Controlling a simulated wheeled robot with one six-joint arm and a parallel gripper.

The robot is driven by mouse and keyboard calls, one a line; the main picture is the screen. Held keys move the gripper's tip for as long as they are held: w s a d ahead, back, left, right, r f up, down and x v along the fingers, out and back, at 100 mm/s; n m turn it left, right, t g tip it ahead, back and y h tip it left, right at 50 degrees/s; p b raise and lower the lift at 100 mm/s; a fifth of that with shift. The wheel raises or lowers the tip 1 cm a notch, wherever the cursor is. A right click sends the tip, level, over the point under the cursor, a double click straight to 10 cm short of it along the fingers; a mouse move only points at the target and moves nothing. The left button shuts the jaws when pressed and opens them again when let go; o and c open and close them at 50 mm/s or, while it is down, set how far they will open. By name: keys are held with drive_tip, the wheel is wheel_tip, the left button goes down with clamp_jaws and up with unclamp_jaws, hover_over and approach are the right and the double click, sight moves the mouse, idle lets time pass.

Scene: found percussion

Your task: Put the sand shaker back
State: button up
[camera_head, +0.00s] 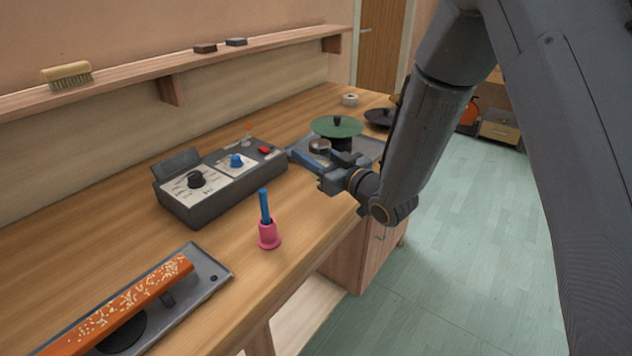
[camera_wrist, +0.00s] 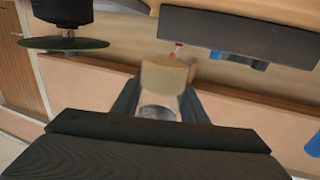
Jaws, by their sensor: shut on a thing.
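My gripper (camera_wrist: 160,98) is shut on the sand shaker (camera_wrist: 163,76), a small piece with a beige part and a clear, glassy part. In the wrist view it sits between both fingers. In the head view my gripper (camera_head: 318,160) is at the left part of the grey tray (camera_head: 372,150), and a small round, dark-topped piece that looks like the shaker (camera_head: 319,146) shows by its fingers. Part of it is hidden by the fingers. I cannot tell whether it touches anything below.
A green disc (camera_head: 337,126) on a dark stand is just behind my gripper. A dark control box (camera_head: 225,192) stands to the left. A pink bell (camera_head: 269,236) with a blue handle stands nearer the front edge. An orange bar (camera_head: 120,305) lies front left. Bare wood surrounds the bell.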

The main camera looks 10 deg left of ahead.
wheel_tip(320, 180, down, 3)
drive_tip(key=shift+s+a+r, duration=0.1)
drive_tip(key=shift+a, duration=0.05)
drive_tip(key=shift+f+p, duration=0.65)
drive_tip(key=shift+f, duration=1.55)
drive_tip(key=shift+f, duration=0.15)
drive_tip(key=o, duration=1.2)
drive_tip(key=shift+d, duration=0.3)
drive_tip(key=b+v, duration=0.2)
drive_tip(key=v, duration=0.9)
drive_tip(key=shift+s+d+b, duration=0.25)
drive_tip(key=shift+b, duration=0.1)
